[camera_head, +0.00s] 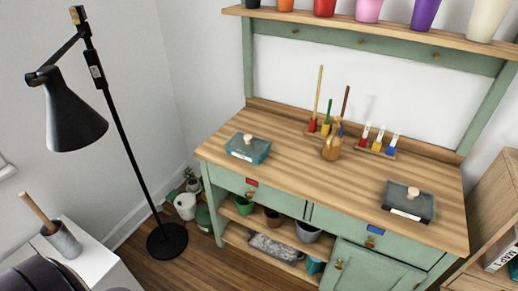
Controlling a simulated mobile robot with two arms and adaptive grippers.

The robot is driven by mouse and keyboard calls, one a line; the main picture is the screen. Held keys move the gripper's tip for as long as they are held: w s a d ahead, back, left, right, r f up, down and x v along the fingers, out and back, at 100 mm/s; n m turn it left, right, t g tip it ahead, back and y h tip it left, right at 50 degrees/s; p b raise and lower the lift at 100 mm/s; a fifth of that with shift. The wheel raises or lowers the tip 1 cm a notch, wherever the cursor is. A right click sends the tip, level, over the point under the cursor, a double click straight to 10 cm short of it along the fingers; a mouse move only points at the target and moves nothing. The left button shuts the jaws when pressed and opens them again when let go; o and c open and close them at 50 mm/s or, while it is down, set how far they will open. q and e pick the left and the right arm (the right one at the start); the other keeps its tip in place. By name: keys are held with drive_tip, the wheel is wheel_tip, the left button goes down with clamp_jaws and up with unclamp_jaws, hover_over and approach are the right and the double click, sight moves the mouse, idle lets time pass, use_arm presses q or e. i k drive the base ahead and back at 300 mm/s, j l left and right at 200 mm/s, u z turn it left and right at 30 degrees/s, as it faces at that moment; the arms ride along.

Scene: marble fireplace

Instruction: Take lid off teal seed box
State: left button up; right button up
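A teal box (248,148) stands on the left part of the wooden bench top (345,178). A lid with a pale round knob (248,138) sits on it, and a pale label shows on its front. A second, darker grey-green box (424,208) stands at the right end of the bench, also with a knob on top and a white label. Neither of my grippers is in view, and nothing touches the boxes.
A black floor lamp (72,120) stands left. Bench space between the boxes is clear. Pots (308,231) sit on shelves below.

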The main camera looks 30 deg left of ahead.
sight(254, 147)
drive_tip(key=i+j, duration=0.35)
drive_tip(key=i, duration=0.15)
drive_tip(key=i+j, duration=0.35)
drive_tip(key=i+u, duration=0.05)
drive_tip(key=i, duration=0.05)
